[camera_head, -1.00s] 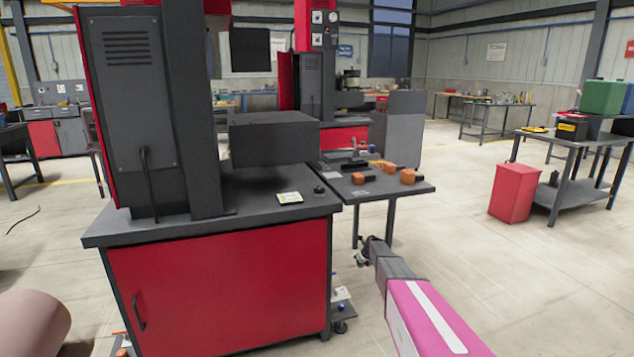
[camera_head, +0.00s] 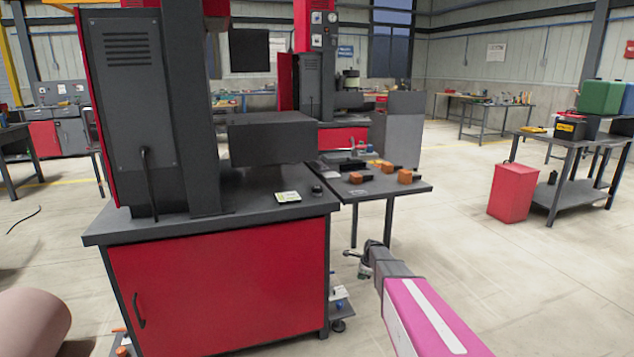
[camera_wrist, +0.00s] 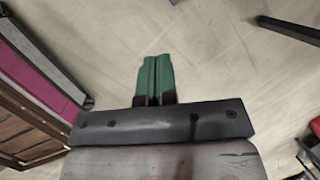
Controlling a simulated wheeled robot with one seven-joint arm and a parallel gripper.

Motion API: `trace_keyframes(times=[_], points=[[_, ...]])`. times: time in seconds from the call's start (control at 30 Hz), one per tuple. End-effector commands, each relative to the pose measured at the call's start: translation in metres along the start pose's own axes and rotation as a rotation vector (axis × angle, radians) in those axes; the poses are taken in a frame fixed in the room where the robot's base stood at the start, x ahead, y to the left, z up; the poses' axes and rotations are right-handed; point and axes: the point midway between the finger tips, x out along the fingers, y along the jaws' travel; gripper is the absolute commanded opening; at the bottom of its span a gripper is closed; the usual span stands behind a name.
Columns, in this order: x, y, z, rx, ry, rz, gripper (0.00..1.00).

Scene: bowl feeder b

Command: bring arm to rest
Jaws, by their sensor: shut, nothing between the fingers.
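My gripper is at the bottom of the wrist view, where its two green fingers (camera_wrist: 155,78) lie side by side, shut and empty over bare pale floor. In the head view my arm (camera_head: 430,315), with its pink and white casing, reaches in from the bottom right. Its dark end (camera_head: 368,262) hangs low, in front of the small side table and right of the red cabinet; the fingers are hard to make out there.
A machine on a red cabinet (camera_head: 220,285) stands left of my arm. The small side table (camera_head: 385,188) holds several orange-and-black parts. A red canister (camera_head: 512,192) and a dark table (camera_head: 580,148) stand at the right. The floor between is clear.

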Motion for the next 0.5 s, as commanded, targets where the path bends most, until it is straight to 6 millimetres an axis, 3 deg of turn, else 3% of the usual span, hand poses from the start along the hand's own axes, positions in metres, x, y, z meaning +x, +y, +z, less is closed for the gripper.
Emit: trace_keyframes(times=[0.03, 0.5], points=[[-0.019, 0.031, 0.001, -0.106, 0.012, 0.013, 0.00], [-0.134, 0.217, -0.008, -1.190, 0.059, 0.209, 0.00]])
